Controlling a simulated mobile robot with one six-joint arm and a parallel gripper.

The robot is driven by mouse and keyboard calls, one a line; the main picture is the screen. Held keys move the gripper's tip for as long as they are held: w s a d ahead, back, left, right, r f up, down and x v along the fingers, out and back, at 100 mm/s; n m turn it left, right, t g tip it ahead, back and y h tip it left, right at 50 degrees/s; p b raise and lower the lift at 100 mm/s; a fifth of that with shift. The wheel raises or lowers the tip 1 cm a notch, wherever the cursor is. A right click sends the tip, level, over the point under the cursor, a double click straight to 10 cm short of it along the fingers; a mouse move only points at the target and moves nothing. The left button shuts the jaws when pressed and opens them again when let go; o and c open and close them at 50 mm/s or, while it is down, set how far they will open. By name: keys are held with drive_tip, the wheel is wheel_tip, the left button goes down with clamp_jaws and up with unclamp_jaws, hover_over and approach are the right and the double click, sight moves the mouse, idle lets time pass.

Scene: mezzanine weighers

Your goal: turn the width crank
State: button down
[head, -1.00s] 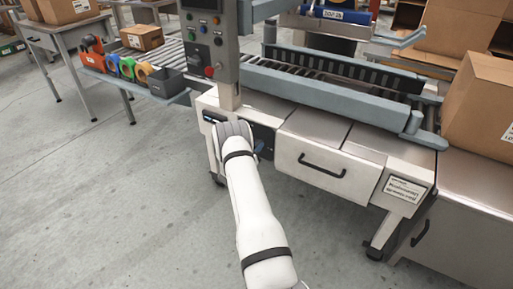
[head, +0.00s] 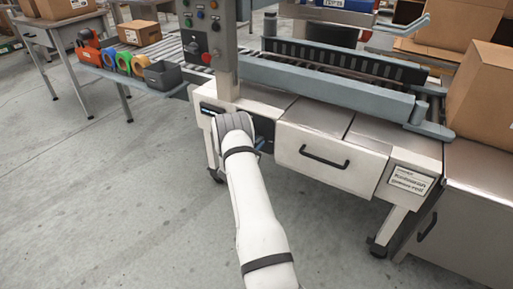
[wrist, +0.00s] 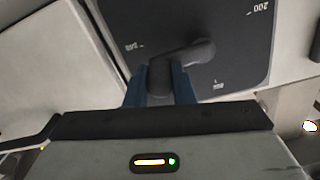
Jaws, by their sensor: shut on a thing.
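The width crank (wrist: 188,58) is a dark grey arm with a rounded knob, set on a dark dial plate (wrist: 235,30) with pale marks, one reading 200. In the wrist view the two blue fingers of my gripper (wrist: 161,88) stand on either side of the crank's grip end and are shut on it. The crank arm slants from the grip up to the right across the plate. In the head view my arm hides most of the crank; only a bit of blue of my gripper (head: 261,145) shows beside my wrist, at the machine's front.
A white drawer (head: 325,160) with a black handle is right of my wrist. The control panel (head: 207,40) rises above it on a post. A roller conveyor with blue-grey rails (head: 330,85) runs above the drawer. Cartons (head: 480,95) stand at right. Open floor lies at left.

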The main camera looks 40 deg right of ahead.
drive_tip(key=shift+w+f+m+b, duration=0.1)
drive_tip(key=shift+f+m+b, duration=0.25)
drive_tip(key=shift+m+b, duration=0.45)
drive_tip(key=shift+f+m+b, duration=0.35)
drive_tip(key=shift+m+b, duration=0.35)
drive_tip(key=shift+b, duration=0.1)
drive_tip(key=c, duration=1.2)
unclamp_jaws()
drive_tip(key=shift+c, duration=0.2)
drive_tip(key=shift+a, duration=0.1)
drive_tip(key=p+v, duration=0.1)
drive_tip(key=v, duration=0.6)
drive_tip(key=shift+a+p, duration=0.3)
